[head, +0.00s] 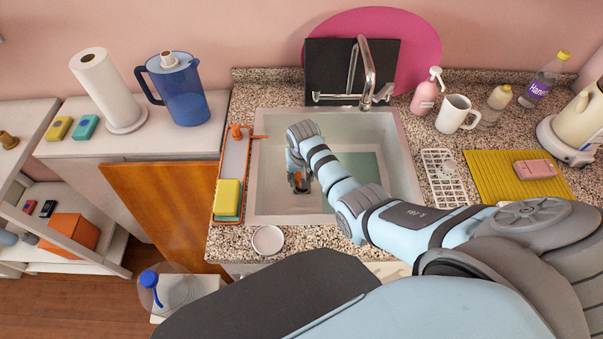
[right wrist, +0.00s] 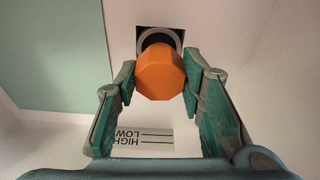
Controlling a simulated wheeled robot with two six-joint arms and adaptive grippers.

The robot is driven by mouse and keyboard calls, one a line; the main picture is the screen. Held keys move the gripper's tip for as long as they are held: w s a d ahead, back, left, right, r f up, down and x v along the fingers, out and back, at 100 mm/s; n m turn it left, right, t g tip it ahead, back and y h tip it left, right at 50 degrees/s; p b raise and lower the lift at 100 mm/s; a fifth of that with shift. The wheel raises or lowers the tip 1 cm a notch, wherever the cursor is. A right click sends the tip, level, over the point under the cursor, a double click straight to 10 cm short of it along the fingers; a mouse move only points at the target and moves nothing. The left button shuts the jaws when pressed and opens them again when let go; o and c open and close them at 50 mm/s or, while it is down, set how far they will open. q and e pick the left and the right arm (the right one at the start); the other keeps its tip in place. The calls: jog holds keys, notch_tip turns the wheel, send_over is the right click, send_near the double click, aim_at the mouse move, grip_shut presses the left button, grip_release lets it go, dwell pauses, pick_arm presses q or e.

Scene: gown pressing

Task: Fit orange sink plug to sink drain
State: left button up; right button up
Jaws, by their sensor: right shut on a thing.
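The orange sink plug (right wrist: 160,72) is between the two fingertips of my right gripper (right wrist: 160,82) in the right wrist view, and the gripper is shut on it. In the head view, my right gripper (head: 300,180) reaches down into the sink (head: 262,195), with a bit of orange showing at its tip. The grey ring of the sink drain (right wrist: 158,38) shows just beyond the plug in the right wrist view. The plug overlaps the near part of the drain in the picture; I cannot tell whether they touch. My left gripper is not in view.
A faucet (head: 366,75) stands behind the sink. A tray with a yellow sponge (head: 228,193) lies along its left rim. A small white dish (head: 267,240) is in front. A white mug (head: 453,113) and a soap bottle (head: 425,97) stand to the right. HIGH and LOW marks (right wrist: 140,138) show on the basin.

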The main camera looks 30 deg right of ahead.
jog(key=shift+d+f, duration=0.1)
jog(key=shift+f, duration=0.05)
dwell(0.3)
jog(key=shift+p, duration=0.3)
jog(key=shift+f+b, duration=0.85)
jog(key=shift+f, duration=0.45)
